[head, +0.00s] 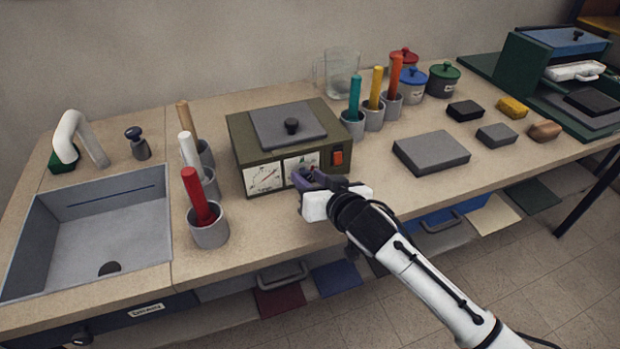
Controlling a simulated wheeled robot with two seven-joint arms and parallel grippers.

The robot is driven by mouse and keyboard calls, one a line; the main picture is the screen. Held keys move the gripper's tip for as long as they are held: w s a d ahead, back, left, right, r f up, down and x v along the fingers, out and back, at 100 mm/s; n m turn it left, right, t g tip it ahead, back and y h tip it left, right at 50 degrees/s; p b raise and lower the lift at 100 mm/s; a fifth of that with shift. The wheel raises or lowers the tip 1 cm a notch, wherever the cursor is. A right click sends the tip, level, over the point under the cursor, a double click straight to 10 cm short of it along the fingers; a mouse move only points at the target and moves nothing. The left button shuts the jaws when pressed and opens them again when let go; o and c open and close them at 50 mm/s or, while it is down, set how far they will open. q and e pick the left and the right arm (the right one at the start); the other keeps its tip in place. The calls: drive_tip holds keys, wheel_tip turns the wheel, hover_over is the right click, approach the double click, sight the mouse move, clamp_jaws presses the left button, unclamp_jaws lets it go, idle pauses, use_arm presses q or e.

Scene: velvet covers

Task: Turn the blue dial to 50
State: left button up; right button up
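An olive-green box device (238,148) stands on the worktop, with two white scale panels on its front. The left panel (264,179) has a needle; the right panel (303,161) is partly covered by my gripper. My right gripper (306,178) is at the lower part of the right panel, its dark bluish fingers at the front face. I cannot make out the blue dial apart from the fingers, nor its reading. Whether the fingers grip anything is too small to tell. My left gripper is out of view.
A red switch (337,158) sits right of the panels, and a grey lid with a black knob (291,126) is on top. Cups with coloured sticks stand on both sides, including a red stick (196,194). A grey block (431,152) lies right; a sink (100,235) is left.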

drive_tip(key=c, duration=0.7)
drive_tip(key=n+h, duration=0.1)
drive_tip(key=n, duration=0.1)
drive_tip(key=shift+s+a+n+t+h, duration=0.1)
drive_tip(key=shift+a+n+t+h, duration=0.1)
drive_tip(key=shift+n+t+h, duration=0.15)
drive_tip(key=shift+a+n+h, duration=0.1)
drive_tip(key=shift+n+h, duration=0.65)
drive_tip(key=shift+n, duration=0.2)
drive_tip(key=shift+f+n+t+h+b, duration=0.15)
drive_tip(key=shift+n+t+h+b, duration=0.3)
drive_tip(key=shift+n, duration=0.35)
drive_tip(key=shift+s+a+n+t+h+b, duration=0.1)
drive_tip(key=shift+n+t+h+b, duration=0.4)
drive_tip(key=shift+n, duration=0.5)
